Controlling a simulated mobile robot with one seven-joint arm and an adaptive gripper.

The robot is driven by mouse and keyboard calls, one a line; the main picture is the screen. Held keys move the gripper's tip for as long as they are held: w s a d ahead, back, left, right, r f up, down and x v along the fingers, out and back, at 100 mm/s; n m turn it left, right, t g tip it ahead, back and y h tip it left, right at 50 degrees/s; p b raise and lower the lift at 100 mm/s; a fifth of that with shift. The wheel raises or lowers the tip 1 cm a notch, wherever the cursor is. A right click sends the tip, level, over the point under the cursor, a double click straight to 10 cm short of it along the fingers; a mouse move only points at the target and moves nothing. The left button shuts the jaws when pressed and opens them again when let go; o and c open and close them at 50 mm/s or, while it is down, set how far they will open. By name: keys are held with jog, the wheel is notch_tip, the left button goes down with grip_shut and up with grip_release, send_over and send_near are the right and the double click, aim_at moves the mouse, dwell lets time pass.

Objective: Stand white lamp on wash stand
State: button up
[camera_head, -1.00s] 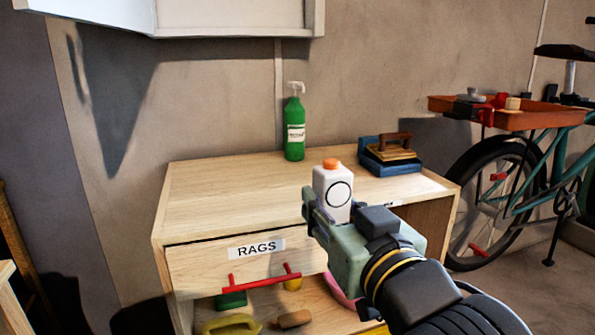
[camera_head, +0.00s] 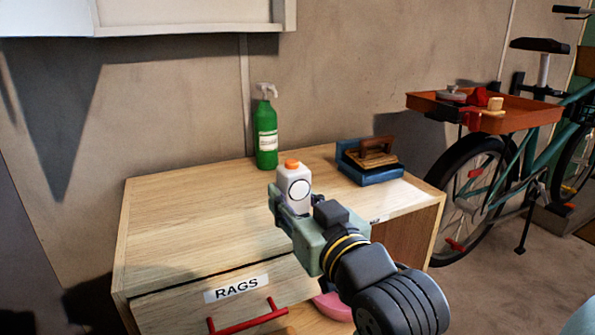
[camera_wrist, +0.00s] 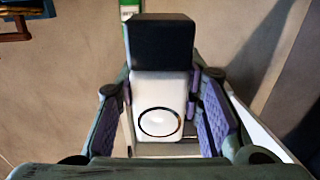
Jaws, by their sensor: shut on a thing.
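A small white lamp (camera_head: 293,187) with an orange top and a black ring on its face is held in my gripper (camera_head: 291,205). In the wrist view the lamp's white body (camera_wrist: 160,92) sits between the two purple-padded fingers. It looks roughly upright in the head view. My gripper is shut on it. In the picture it overlaps the top of a pale wooden cabinet (camera_head: 190,215), the likely wash stand. I cannot tell whether the lamp's base touches the top; my gripper hides its lower part.
A green spray bottle (camera_head: 266,135) stands at the back of the cabinet top. A blue holder with a brown-handled thing (camera_head: 370,165) sits at its back right. The top's left half is clear. A wall cabinet (camera_head: 180,18) hangs above; a bicycle (camera_head: 490,185) stands right.

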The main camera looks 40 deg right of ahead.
jog(key=p, duration=0.5)
jog(key=shift+w+d+r, duration=0.3)
jog(key=shift+w, duration=0.1)
jog(key=w+d+p, duration=0.1)
jog(key=w+d, duration=0.1)
jog(key=w+d+f+p, duration=0.1)
jog(key=w+d+p, duration=0.1)
jog(key=w+d, duration=0.1)
jog(key=w+d+p, duration=0.1)
jog(key=w+d, duration=0.1)
jog(key=shift+w+d+f, duration=0.2)
jog(key=shift+f, duration=0.15)
jog(key=shift+w+d+f+p, duration=0.1)
jog(key=shift+f+p, duration=0.2)
jog(key=shift+f, duration=1.5)
jog(key=shift+f, duration=0.15)
jog(key=shift+f, duration=0.15)
jog(key=o, duration=1.2)
